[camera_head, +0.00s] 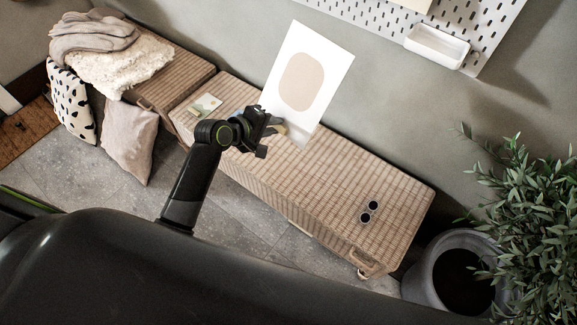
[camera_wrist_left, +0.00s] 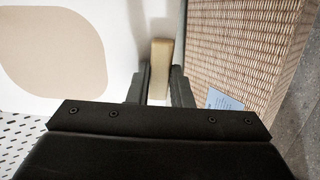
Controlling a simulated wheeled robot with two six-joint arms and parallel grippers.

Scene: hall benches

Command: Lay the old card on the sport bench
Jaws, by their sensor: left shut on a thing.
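My left gripper (camera_head: 268,128) is above the long woven bench (camera_head: 330,180), in front of a white sheet with a beige shape. It is shut on a small tan piece, which shows between the fingers (camera_wrist_left: 160,85) in the left wrist view as a narrow tan block (camera_wrist_left: 160,62). I cannot tell whether this is the old card; its face is not seen clearly. My right gripper is not in view.
A second woven bench (camera_head: 185,75) at left bears folded cloths (camera_head: 100,45). A potted plant (camera_head: 445,270) stands at right. The bench middle is clear.

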